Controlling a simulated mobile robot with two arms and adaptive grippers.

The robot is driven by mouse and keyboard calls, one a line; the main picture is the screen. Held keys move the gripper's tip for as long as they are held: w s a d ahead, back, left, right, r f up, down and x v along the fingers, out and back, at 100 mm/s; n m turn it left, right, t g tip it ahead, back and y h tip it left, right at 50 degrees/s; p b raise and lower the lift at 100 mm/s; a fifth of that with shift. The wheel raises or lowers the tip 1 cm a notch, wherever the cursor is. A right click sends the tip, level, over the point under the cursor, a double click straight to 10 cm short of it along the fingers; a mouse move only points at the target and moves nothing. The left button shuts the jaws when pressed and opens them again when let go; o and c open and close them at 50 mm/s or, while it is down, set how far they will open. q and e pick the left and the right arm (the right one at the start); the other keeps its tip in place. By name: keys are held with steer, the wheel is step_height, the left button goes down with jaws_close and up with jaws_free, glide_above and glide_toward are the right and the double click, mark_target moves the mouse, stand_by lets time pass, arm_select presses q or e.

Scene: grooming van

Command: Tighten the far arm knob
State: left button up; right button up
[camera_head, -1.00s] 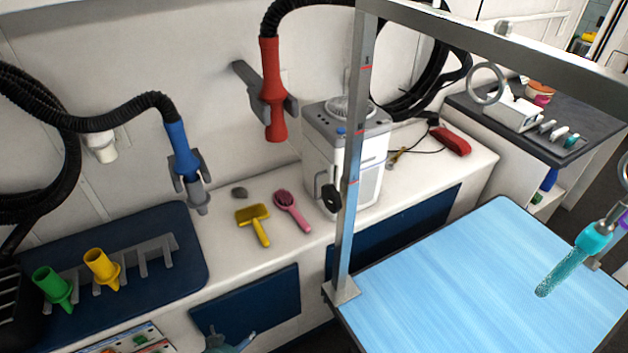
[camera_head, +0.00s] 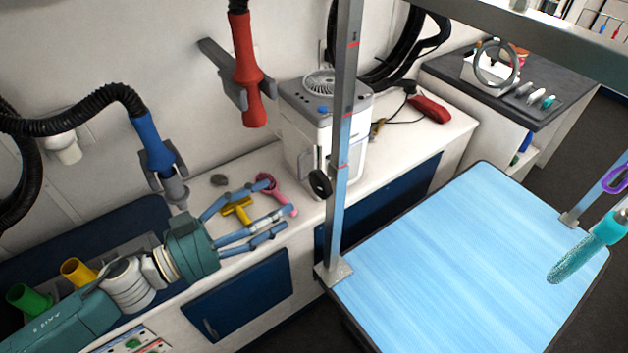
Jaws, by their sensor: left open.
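A black round knob (camera_head: 320,183) sits on the side of the upright metal post (camera_head: 341,145) at the edge of the blue-topped grooming table (camera_head: 450,250). My left gripper (camera_head: 277,207) reaches in from the lower left over the counter. Its blue-grey fingers are spread open and empty, pointing right toward the knob. The fingertips stop left of the knob in the picture, with a gap between them. The knob is unobstructed. My right gripper is not in view.
A yellow brush (camera_head: 237,208) and a pink brush (camera_head: 270,190) lie on the counter near my left fingers. A white dryer unit (camera_head: 310,130) stands behind the post. Red (camera_head: 248,75) and blue (camera_head: 153,145) hose nozzles hang at the wall. A teal speckled item (camera_head: 588,247) hangs over the table.

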mark_target(316, 186)
arm_select(q)
steer(key=p+x, duration=0.3)
steer(key=x, duration=0.6)
steer(key=shift+w+d+r+p, duration=0.1)
steer(key=shift+d+r+p, duration=0.05)
steer(key=shift+d+p, duration=0.15)
steer(key=shift+w+d, duration=0.25)
steer(key=shift+d, duration=0.15)
steer(key=c, duration=1.2)
